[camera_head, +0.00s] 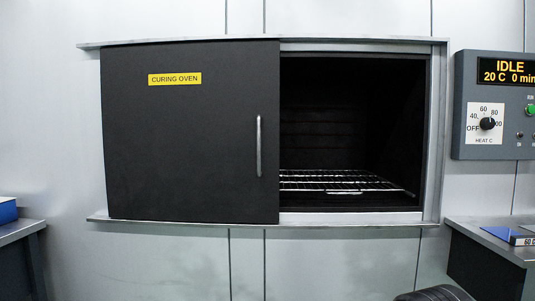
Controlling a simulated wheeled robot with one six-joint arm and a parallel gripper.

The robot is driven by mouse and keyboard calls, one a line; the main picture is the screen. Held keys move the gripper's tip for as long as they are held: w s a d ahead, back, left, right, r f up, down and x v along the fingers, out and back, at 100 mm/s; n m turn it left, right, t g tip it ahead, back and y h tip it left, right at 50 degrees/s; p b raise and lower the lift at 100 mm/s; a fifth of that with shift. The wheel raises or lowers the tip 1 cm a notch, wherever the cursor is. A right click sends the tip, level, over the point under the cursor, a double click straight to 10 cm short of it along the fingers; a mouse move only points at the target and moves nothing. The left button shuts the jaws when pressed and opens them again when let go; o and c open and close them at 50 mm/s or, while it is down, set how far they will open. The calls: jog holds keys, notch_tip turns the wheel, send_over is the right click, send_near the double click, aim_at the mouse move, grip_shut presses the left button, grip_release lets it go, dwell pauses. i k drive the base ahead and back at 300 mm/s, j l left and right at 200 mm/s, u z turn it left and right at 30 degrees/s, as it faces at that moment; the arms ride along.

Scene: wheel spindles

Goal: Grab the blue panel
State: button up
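A flat blue piece (505,234) lies on the right-hand bench, cut off by the right edge of the view. A white label strip reading "60 C" (524,241) shows at its front right corner. I cannot tell for certain which of the two is the blue panel. My gripper is not in view.
The curing oven's black sliding door (190,135) covers its left half. Its right half is open, showing a wire rack (335,181) inside. A control box (495,105) reads IDLE, 20 C. The right bench (490,247) and left bench (20,228) flank the oven.

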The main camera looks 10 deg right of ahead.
aim_at(510, 232)
jog(key=z, duration=1.6)
jog(key=i+j, duration=0.15)
jog(key=i, duration=0.2)
jog(key=z, duration=0.05)
